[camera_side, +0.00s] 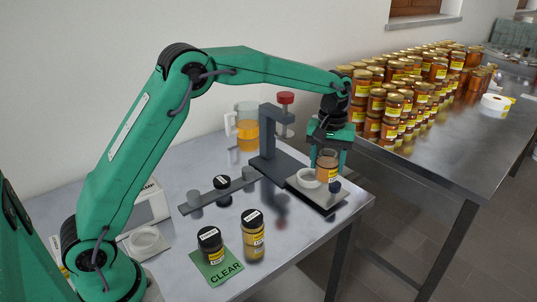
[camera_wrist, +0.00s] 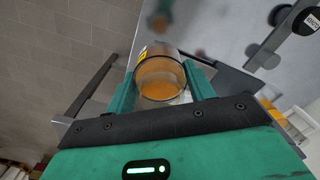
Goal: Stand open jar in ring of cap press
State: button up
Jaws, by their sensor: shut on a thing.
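My gripper (camera_side: 328,160) is shut on the open jar (camera_side: 327,171), an upright glass jar of amber honey with a yellow label and no lid. In the wrist view the jar (camera_wrist: 160,78) sits between the two green fingers, its open mouth facing the camera. The cap press (camera_side: 268,140) has a dark column, a red knob (camera_side: 285,98) and a pale plate (camera_side: 323,198). The white ring (camera_side: 308,184) lies on that plate. The jar appears just behind and right of the ring, overlapping it in the picture. Whether its bottom touches anything is unclear.
A bar with caps (camera_side: 205,196) and a honey jug (camera_side: 246,125) stand left of the press. A green CLEAR mat (camera_side: 223,278) has black-lidded jars at it. Many honey jars (camera_side: 395,105) fill the back table.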

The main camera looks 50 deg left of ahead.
jog(key=shift+w+a+r, duration=0.1)
jog(key=shift+w+a, duration=0.2)
jog(key=shift+w, duration=0.2)
jog(key=shift+w+a, duration=0.3)
jog(key=shift+w, duration=0.2)
send_near(309, 181)
jog(key=shift+w+a, duration=0.1)
jog(key=shift+f, duration=2)
jog(key=shift+f, duration=0.15)
jog(key=o, duration=1.1)
